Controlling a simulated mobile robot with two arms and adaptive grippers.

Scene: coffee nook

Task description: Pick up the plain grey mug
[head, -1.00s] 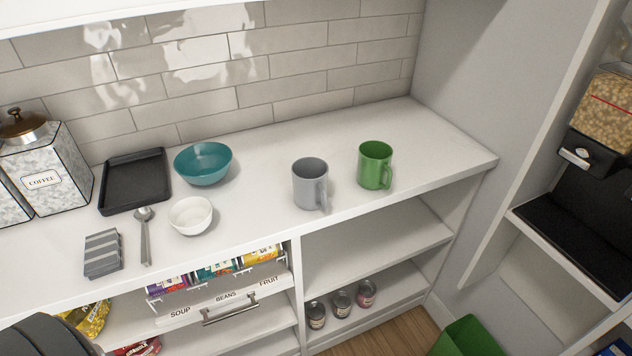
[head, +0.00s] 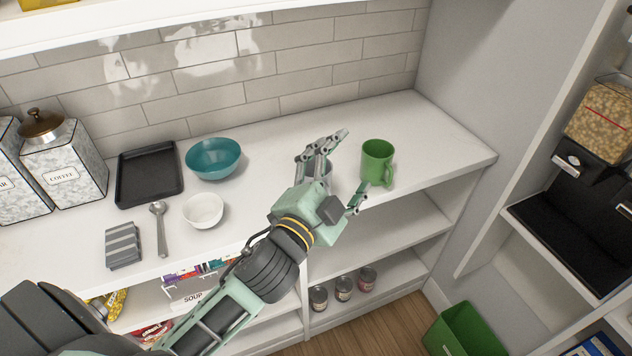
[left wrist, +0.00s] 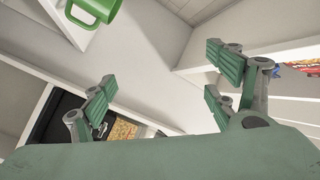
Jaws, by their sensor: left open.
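The plain grey mug (head: 326,169) stands on the white counter, mostly hidden behind my left gripper in the head view. Only a small part of it shows between the fingers. My left gripper (head: 352,163) is open, with its fingers spread near the mug; I cannot tell whether they touch it. In the left wrist view the open fingers (left wrist: 160,85) have nothing between them, and the grey mug does not show. My right gripper is not in view.
A green mug (head: 377,162) stands just right of my left gripper; it also shows in the left wrist view (left wrist: 97,10). A teal bowl (head: 213,160), white bowl (head: 203,211), spoon (head: 160,228), black tray (head: 150,178) and striped cloth (head: 122,245) lie left. The counter's right end is clear.

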